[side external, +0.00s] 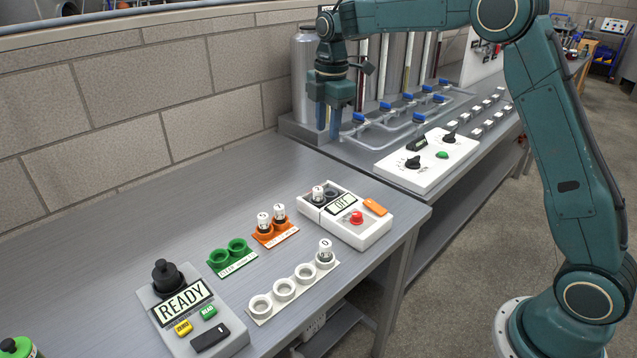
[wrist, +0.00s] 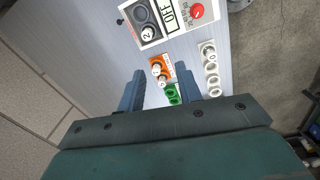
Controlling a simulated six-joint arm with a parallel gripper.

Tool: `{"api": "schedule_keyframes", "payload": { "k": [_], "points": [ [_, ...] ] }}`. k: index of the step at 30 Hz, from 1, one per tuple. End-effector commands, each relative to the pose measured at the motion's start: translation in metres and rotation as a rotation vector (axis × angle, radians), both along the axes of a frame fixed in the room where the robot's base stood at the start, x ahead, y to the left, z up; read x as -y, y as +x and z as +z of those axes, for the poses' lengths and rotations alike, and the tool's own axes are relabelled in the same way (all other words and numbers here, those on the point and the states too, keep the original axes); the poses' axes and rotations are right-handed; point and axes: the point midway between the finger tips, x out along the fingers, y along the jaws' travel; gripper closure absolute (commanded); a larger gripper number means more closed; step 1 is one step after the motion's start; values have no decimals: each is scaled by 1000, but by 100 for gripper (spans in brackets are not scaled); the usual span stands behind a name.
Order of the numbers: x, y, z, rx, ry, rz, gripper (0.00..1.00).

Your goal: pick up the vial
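Several small vials with white, numbered tops are in view, and I cannot tell which one the task means. Two vials (side external: 263,221) (side external: 279,213) stand in the orange holder (side external: 276,238). Another vial (side external: 325,253) stands at the far end of the white holder strip (side external: 292,291). One more vial (side external: 319,194) sits in the white device (side external: 374,228) showing OFF; the wrist view shows it marked 2 (wrist: 147,33). My gripper (side external: 329,130) is high above the bench's far end, away from all vials. Its fingers are apart with nothing between them (wrist: 163,88).
A green holder (side external: 232,257) has empty cups. A grey device (side external: 192,313) reading READY stands at the near end. Behind are a metal tank (side external: 304,75), pipes with blue valves (side external: 419,117) and a white control panel (side external: 428,160). A block wall runs along the left.

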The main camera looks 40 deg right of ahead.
Motion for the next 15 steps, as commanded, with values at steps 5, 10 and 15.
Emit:
{"api": "schedule_keyframes", "payload": {
  "k": [5, 10, 15],
  "points": [
    [7, 28, -36, -47, -2, 137, 65],
    [11, 43, -59, -73, -1, 230, 65],
    [13, 49, -68, -82, 1, 269, 65]
  ]
}}
